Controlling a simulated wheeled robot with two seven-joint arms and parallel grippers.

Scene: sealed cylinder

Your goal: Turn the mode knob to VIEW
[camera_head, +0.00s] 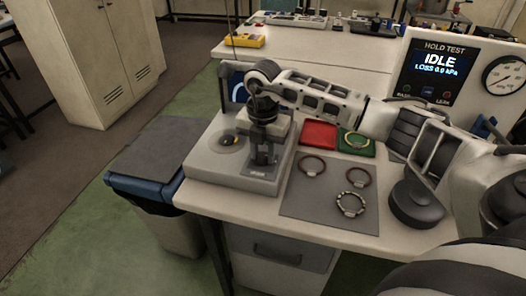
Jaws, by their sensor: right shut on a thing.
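My right gripper (262,160) reaches in from the right and points down at the front right of a grey instrument box (205,168) on the bench. Its fingers are shut at the box's top, at the spot where the mode knob seems to be. The knob itself is hidden by the fingers, so its pointer and the VIEW mark cannot be read. A small screen (238,92) stands behind the box, partly covered by my arm. My left gripper is not in view.
A round plate with a small yellow and dark piece (229,140) lies on the box's left. Red (319,135) and green (356,143) trays and a grey mat (318,200) with several rings lie to the right. A hold-test panel (440,68) reads IDLE. A bin (170,228) stands left.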

